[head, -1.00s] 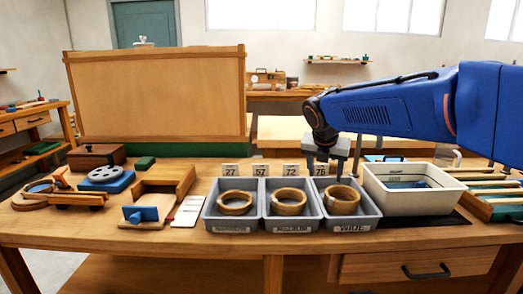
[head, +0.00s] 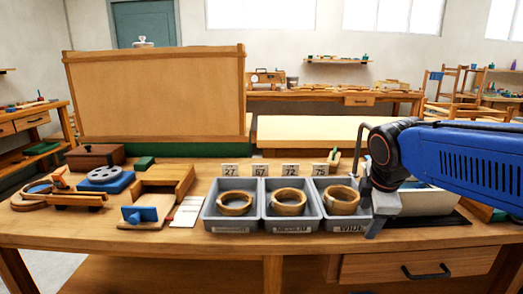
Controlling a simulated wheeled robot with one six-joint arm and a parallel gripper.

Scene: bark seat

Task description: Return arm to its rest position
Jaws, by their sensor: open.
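My blue arm (head: 465,160) reaches in from the right edge. My gripper (head: 368,212) is at its left end, grey, and points down beside the right edge of the wide tray (head: 327,220). It is open and holds nothing that I can see. Whether it touches the tray cannot be told. The narrow tray (head: 207,217), the medium tray (head: 266,220) and the wide tray stand in a row. Each holds one wooden ring: the left ring (head: 235,210), the middle ring (head: 288,209) and the right ring (head: 341,207).
A white bin (head: 428,203) behind my arm is mostly hidden. Number cards (head: 230,170) stand behind the trays. A wooden board (head: 158,97) rises at the back left. Wooden tools and a blue block (head: 140,214) lie at the left. The front strip of the bench (head: 200,241) is clear.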

